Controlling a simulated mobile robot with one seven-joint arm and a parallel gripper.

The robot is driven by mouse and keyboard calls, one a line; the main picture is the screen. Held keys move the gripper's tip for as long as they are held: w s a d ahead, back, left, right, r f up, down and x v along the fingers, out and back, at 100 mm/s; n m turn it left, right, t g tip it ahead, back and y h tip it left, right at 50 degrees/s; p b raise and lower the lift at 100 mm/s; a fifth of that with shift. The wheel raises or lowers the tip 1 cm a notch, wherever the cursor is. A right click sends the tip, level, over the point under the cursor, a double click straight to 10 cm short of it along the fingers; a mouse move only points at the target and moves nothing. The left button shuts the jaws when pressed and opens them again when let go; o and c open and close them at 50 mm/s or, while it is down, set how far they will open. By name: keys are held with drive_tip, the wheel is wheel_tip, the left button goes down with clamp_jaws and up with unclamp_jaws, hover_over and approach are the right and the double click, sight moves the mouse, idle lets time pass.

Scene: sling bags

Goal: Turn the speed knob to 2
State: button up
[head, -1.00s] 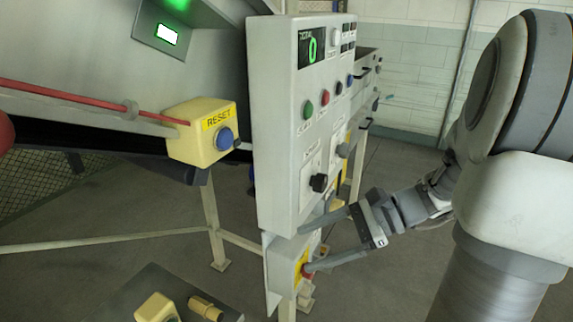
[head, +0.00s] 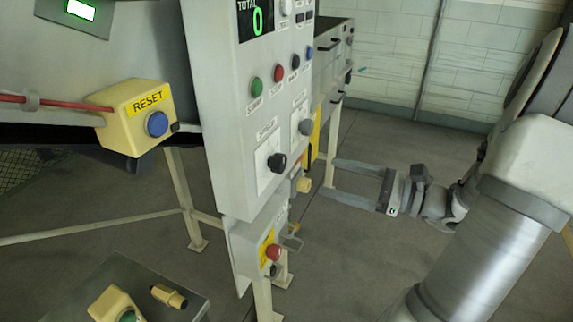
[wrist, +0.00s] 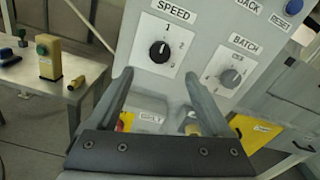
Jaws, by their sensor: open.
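The speed knob (wrist: 159,51) is a round black dial with a white pointer on a white plate labelled SPEED (wrist: 166,40). Its pointer is turned upward, roughly toward the 1; the other marks are small and blurred. The knob also shows low on the panel's face in the head view (head: 277,162). My gripper (wrist: 158,75) is open and empty, its fingers spread to either side below the knob in the wrist view. In the head view my gripper (head: 329,176) is to the right of the panel, apart from the knob.
A grey batch knob (wrist: 231,78) sits right of the speed knob. Several coloured buttons (head: 279,74) are above. A yellow RESET box (head: 137,113) stands left. The floor right of the panel is clear.

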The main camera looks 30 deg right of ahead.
sight(283, 163)
drive_tip(key=x, duration=1.1)
drive_tip(key=shift+w+a+b, duration=0.25)
drive_tip(key=shift+b, duration=0.1)
drive_tip(key=shift+c, duration=0.3)
clamp_jaws()
drive_tip(key=shift+r, duration=0.1)
